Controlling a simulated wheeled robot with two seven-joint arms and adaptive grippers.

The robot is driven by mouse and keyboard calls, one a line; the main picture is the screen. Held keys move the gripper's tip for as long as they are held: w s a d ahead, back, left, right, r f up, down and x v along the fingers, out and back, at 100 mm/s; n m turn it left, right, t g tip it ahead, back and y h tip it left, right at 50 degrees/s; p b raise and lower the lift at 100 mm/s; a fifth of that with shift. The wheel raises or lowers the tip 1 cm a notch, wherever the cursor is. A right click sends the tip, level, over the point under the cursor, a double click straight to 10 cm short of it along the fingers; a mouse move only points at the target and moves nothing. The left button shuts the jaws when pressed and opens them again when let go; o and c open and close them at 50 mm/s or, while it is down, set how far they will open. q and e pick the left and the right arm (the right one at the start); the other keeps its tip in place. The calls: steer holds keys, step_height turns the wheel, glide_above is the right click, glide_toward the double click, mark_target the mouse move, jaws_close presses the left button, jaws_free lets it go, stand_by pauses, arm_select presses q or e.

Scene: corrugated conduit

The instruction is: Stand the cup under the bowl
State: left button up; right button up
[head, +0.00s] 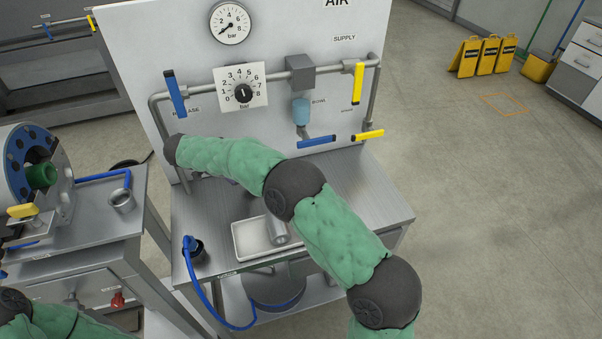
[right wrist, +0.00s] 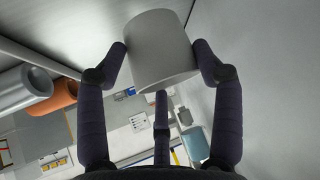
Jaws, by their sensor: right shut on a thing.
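In the right wrist view, my right gripper (right wrist: 162,65) is shut on a plain grey cup (right wrist: 158,50), with a finger on each side and a third finger below. In the head view my right arm crosses in front of the bench, and its gripper is hidden. The pale blue bowl (head: 301,111) hangs from a grey block on the pipe of the white panel. A pale blue shape, probably the bowl, also shows in the right wrist view (right wrist: 195,144). The cup's distance from the bowl cannot be told. My left gripper is outside the views.
A white tray (head: 244,246) on the bench holds a metal cylinder (head: 277,229), partly behind my arm. A blue hose (head: 205,295) hangs at the bench's left. A small grey container (head: 122,201) stands farther left.

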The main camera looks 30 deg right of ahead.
steer(key=f+m+g, duration=0.1)
steer(key=f+m+g+b, duration=0.1)
steer(key=m, duration=0.1)
steer(key=shift+w+d+f, duration=0.15)
steer(key=shift+d+f, duration=0.2)
steer(key=shift+d, duration=0.05)
steer(key=shift+d+f+g, duration=0.1)
steer(key=shift+d+g, duration=0.1)
steer(key=shift+g, duration=0.2)
steer(key=d+b, duration=0.1)
steer(key=d, duration=0.3)
steer(key=d+b, duration=0.1)
steer(key=d, duration=0.4)
steer(key=s+d+b, duration=0.1)
steer(key=d, duration=0.4)
steer(key=d+b, duration=0.1)
steer(key=d, duration=0.3)
steer(key=shift+s, duration=0.15)
steer(key=shift+a+f+b, duration=0.15)
steer(key=shift+f+b, duration=0.3)
steer(key=shift+f, duration=0.25)
steer(key=shift+a, duration=0.1)
steer(key=shift+f, duration=0.1)
steer(key=o, duration=1)
steer(key=shift+c, duration=0.2)
